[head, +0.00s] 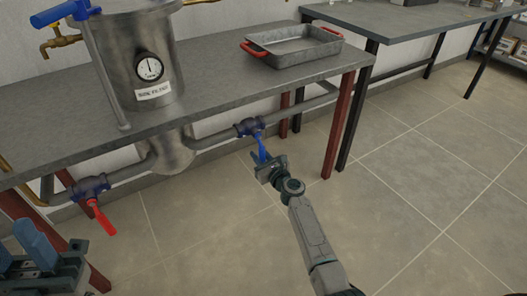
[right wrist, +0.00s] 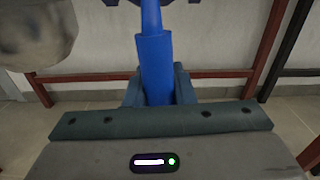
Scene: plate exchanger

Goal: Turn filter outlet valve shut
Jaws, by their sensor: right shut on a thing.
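A valve with a dark blue body (head: 248,127) sits on the grey pipe under the bench, right of the filter vessel. Its blue handle (head: 262,150) points down and outward, across the pipe. My right gripper (head: 266,163) is shut on the end of this handle. In the right wrist view the blue handle (right wrist: 155,65) stands between the fingers, and the valve body is mostly cut off at the top. A second valve (head: 91,186) with a red handle (head: 103,219) is at the left. My left gripper (head: 38,245) is at the lower left edge, away from both valves.
The steel vessel (head: 122,55) with a gauge stands on the grey bench (head: 215,92). A metal tray (head: 292,62) with red handles lies there too. A red bench leg (head: 340,125) stands right of my right gripper. Open tiled floor (head: 420,190) lies at the right.

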